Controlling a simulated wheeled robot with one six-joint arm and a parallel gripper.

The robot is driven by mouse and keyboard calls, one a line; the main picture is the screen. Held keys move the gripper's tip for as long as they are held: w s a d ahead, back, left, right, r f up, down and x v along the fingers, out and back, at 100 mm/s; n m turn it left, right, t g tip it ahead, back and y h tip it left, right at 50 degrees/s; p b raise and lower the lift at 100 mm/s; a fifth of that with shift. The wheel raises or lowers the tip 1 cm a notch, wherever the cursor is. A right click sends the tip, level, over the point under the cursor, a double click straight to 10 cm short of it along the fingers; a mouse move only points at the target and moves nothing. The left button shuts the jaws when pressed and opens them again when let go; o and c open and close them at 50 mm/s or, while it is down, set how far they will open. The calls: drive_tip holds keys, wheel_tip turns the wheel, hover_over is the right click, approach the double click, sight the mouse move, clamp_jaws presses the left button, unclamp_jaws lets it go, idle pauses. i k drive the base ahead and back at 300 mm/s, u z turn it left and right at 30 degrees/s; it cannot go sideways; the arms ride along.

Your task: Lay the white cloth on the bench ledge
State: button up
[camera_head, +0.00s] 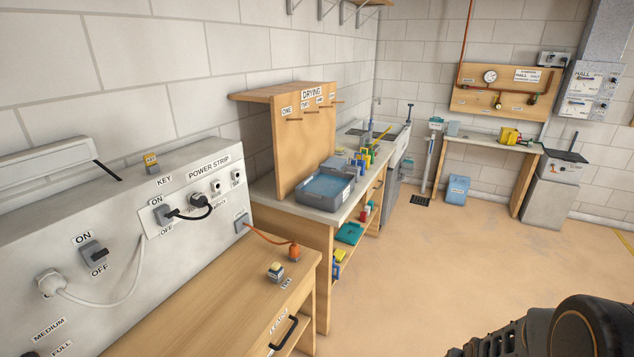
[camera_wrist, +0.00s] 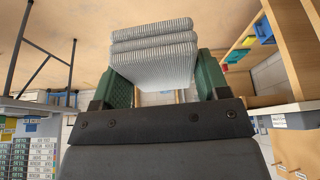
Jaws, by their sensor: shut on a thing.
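In the wrist view, a folded, ribbed white-grey cloth (camera_wrist: 152,38) sits between the green fingers of my gripper (camera_wrist: 162,72). The fingers are shut on its sides, and the folds are stacked in layers. The cloth is held up in the air, clear of any surface. In the head view, neither the gripper nor the cloth shows; only part of my dark arm is at the lower right. A wooden bench (camera_head: 205,310) is at the front left, and a grey-topped bench (camera_head: 293,201) stands beyond it. I cannot tell which carries the named ledge.
A blue-grey tub (camera_head: 325,190) and a wooden DRYING board (camera_head: 304,150) stand on the grey-topped bench. A power strip panel (camera_head: 200,190) backs the front bench, with an orange plug (camera_head: 294,253) on its top. A blue bin (camera_head: 456,190) is at the back. The middle floor is clear.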

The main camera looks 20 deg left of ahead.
sight(194, 151)
drive_tip(key=i, duration=1.7)
drive_tip(key=u, duration=3.1)
